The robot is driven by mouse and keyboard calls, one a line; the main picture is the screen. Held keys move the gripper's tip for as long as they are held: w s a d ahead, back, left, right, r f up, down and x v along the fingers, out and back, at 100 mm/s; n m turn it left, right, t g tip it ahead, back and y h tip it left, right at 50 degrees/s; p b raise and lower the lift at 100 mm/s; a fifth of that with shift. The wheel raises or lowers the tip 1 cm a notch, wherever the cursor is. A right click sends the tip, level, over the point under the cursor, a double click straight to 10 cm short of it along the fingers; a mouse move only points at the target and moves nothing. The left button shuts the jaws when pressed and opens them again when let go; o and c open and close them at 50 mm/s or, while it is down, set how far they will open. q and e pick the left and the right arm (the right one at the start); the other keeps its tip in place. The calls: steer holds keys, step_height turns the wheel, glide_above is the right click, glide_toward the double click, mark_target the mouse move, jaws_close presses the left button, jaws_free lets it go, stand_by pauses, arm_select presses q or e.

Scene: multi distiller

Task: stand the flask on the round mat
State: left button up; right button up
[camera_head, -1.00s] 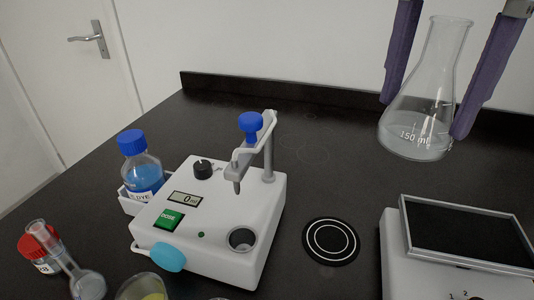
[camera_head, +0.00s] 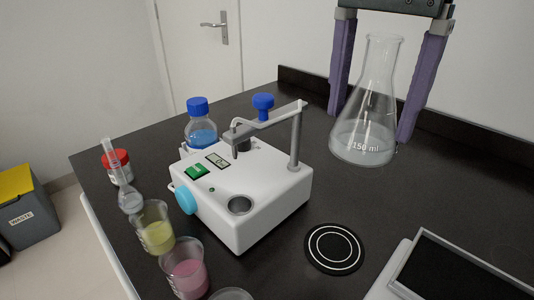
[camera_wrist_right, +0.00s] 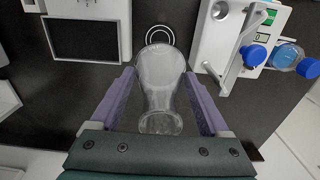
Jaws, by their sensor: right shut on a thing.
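The flask (camera_head: 365,125) is a clear conical glass marked 150 ml, with a little clear liquid at the bottom. It is upright between the purple fingers of my right gripper (camera_head: 382,100), which is shut on it. The flask is behind the round mat (camera_head: 334,248), a black disc with white rings lying bare on the dark bench. In the right wrist view the flask (camera_wrist_right: 160,85) is between the fingers (camera_wrist_right: 160,100), and part of the mat (camera_wrist_right: 160,34) shows beyond its base. Whether the flask touches the bench is hard to tell. My left gripper is out of view.
A white dosing machine (camera_head: 265,215) with an overhanging arm stands left of the mat. A grey-framed device (camera_head: 398,292) is to the right. A yellow beaker (camera_head: 156,236), a pink beaker (camera_head: 186,275) and a blue-capped bottle (camera_head: 201,130) are at left. Bare bench lies between flask and mat.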

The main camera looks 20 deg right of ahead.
step_height(320, 180, down, 17)
steer(key=b, duration=0.3)
steer(key=shift+f, duration=0.2)
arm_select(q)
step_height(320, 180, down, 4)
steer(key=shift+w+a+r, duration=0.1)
arm_select(e)
steer(key=shift+f, duration=0.1)
steer(key=o, duration=1.4)
steer(key=shift+c, duration=0.2)
